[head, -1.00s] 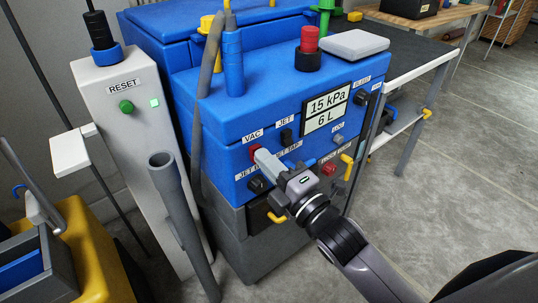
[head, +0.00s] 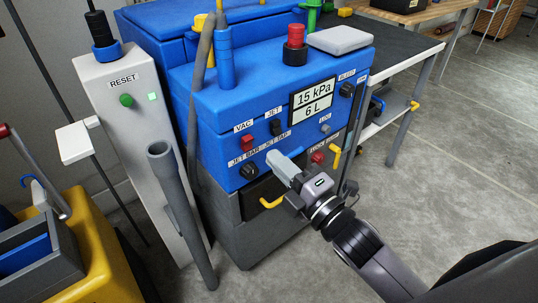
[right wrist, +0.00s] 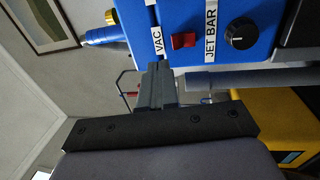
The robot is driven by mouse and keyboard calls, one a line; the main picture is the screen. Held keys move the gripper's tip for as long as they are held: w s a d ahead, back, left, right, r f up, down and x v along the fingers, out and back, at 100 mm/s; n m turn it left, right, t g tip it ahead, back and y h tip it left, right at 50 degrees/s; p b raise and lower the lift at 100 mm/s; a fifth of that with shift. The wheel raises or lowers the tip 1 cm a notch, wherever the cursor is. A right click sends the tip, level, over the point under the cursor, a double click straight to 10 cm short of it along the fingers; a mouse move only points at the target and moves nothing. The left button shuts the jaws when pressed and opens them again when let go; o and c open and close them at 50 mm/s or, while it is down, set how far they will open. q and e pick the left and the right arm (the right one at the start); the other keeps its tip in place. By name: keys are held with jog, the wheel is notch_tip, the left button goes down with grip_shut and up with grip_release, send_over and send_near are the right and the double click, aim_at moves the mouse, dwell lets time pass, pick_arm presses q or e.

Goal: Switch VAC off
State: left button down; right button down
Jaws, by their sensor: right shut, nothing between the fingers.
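The VAC switch (head: 248,144) is a small red switch under the VAC label on the front of the blue machine (head: 225,120). In the right wrist view the red switch (right wrist: 184,41) sits between the VAC and JET BAR labels, in plain sight. My right gripper (head: 273,162) is shut and empty, to the right of and below the switch and apart from it. In the right wrist view its closed fingers (right wrist: 158,72) end just below and left of the switch. I cannot tell the switch's position. My left gripper is not in view.
A black JET BAR knob (head: 249,171) and a black JET switch (head: 276,127) flank the VAC switch. A grey upright pipe (head: 180,205) and a grey RESET post (head: 125,130) stand to the left. The display (head: 313,103) reads 15 kPa and 6 L. Open floor lies at right.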

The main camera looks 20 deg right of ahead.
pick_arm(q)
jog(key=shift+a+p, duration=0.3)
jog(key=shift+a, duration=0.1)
pick_arm(e)
jog(key=s+d+r, duration=0.1)
jog(key=s+d, duration=0.1)
jog(key=s, duration=0.4)
jog(key=shift+s+d+r, duration=0.15)
jog(key=shift+d+r, duration=0.05)
